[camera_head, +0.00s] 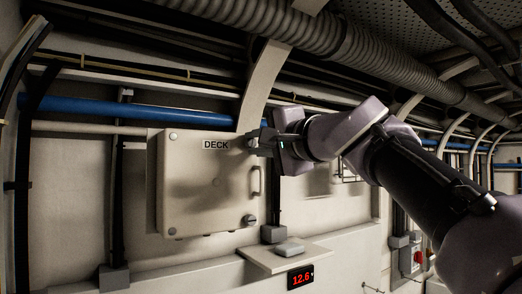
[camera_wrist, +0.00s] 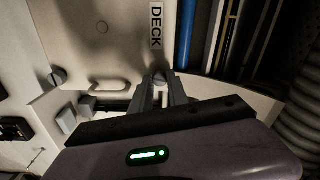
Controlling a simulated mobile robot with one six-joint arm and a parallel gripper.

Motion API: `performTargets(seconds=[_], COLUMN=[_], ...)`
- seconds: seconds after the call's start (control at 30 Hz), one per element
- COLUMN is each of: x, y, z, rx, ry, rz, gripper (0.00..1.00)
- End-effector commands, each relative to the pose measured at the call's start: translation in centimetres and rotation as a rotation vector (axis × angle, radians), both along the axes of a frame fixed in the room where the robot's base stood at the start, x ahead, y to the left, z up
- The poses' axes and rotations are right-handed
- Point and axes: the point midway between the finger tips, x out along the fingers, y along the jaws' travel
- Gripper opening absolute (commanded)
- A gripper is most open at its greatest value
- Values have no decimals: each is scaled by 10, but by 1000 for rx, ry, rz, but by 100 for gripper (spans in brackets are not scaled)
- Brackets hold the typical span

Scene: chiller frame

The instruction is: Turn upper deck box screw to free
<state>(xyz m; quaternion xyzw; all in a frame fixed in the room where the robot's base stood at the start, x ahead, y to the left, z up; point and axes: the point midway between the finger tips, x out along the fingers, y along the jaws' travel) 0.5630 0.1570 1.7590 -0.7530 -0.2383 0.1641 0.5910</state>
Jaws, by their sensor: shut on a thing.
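The deck box (camera_head: 207,185) is a pale wall box with a "DECK" label (camera_head: 216,144) at its upper right. Its upper screw lies at the upper right corner, mostly hidden by my gripper (camera_head: 254,143) in the head view. In the wrist view the upper screw (camera_wrist: 160,77) shows between the fingertips of my gripper (camera_wrist: 162,88), which is shut on it. The lower screw (camera_head: 249,220) sits at the lower right corner, and it also shows in the wrist view (camera_wrist: 57,76). The box door appears closed, with a handle (camera_head: 256,181) on its right side.
A small shelf (camera_head: 285,257) with a grey block (camera_head: 290,248) stands below the box, beside a red display (camera_head: 300,277) reading about 12.6. A blue pipe (camera_head: 140,108) runs behind the box top. A ribbed duct (camera_head: 300,35) crosses overhead.

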Motion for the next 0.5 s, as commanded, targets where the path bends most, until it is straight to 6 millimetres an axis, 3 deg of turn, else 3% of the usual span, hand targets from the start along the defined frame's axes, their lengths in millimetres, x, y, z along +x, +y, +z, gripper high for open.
performTargets(seconds=[0.5], x=[0], y=[0], z=[0], rx=[-181], ry=[-124], rz=[-1], gripper=[0])
